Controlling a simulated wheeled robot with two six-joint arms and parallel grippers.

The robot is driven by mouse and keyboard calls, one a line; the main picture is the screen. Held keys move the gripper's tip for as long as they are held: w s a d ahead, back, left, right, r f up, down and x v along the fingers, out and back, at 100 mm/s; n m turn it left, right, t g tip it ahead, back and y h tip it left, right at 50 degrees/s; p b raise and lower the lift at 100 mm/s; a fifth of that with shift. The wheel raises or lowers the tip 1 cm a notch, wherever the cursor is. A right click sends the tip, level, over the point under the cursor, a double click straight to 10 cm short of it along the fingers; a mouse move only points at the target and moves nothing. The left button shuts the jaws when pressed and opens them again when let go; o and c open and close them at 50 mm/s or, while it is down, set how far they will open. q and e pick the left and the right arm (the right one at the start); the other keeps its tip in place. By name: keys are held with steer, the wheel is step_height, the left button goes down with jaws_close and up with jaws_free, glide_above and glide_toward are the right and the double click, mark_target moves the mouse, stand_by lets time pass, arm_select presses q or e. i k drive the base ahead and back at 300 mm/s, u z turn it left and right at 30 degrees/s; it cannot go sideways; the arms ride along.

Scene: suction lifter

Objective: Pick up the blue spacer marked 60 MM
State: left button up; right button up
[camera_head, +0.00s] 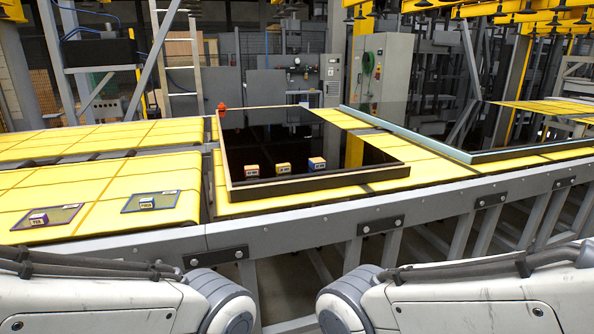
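A small blue spacer (317,163) with a white label sits near the front edge of a dark glossy panel (270,140), right of an orange spacer (251,169) and a yellow spacer (284,168). The labels are too small to read surely, so I cannot confirm the 60 MM mark. Another small spacer (38,218), purplish with a white label, sits on a dark mat (62,214) at the left. Neither of my grippers is in view; only parts of my two arms show along the bottom edge.
The dark panel has a raised pale rim (320,182). Another framed glass panel (500,152) lies at the right. A small red object (221,108) stands at the panel's far left corner.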

mark_target(314, 163)
steer(key=z, duration=0.3)
steer(key=i, duration=2.1)
steer(key=u, duration=0.75)
